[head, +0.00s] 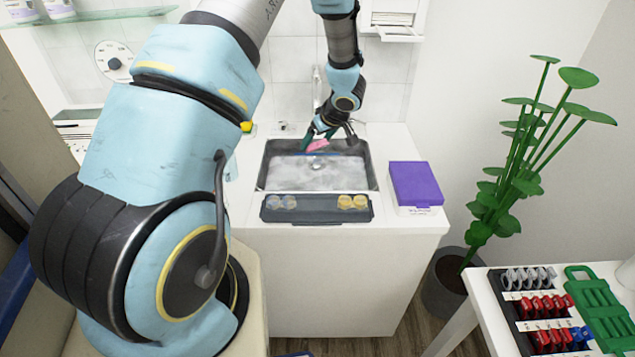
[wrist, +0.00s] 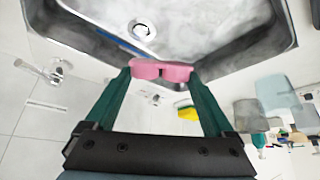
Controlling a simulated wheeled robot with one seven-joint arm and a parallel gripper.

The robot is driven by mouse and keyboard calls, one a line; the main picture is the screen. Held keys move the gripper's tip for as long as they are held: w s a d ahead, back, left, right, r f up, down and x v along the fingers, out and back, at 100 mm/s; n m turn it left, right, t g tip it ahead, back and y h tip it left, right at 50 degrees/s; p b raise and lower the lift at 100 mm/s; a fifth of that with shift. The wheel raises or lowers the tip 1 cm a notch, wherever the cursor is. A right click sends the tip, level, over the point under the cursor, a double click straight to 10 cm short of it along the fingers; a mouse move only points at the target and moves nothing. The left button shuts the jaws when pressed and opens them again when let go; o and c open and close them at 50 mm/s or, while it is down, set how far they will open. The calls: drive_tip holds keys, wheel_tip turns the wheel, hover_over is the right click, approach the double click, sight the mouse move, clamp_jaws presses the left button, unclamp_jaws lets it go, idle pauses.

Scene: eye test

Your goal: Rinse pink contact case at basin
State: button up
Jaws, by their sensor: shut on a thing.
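The pink contact case (head: 318,145) is held at the far side of the basin (head: 372,177) in the head view. In the wrist view the pink contact case (wrist: 161,71) lies between the green fingertips of my gripper (wrist: 160,78), which is shut on it. My gripper (head: 319,138) reaches down from above in the head view. The case is near the basin's back wall; how high it is held I cannot tell. The basin (wrist: 85,22) has a grey metal rim, a whitish bottom and a drain (wrist: 142,31), clear of the gripper. The faucet (wrist: 45,70) shows at the left.
A dark tray (head: 316,212) with clear and yellow round cases stands in front of the basin. A purple-topped box (head: 415,184) is at its right. A plant (head: 520,150) and a side table with a rack (head: 545,308) and green tray (head: 602,312) are farther right.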

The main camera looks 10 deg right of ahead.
drive_tip(key=shift+r, duration=2)
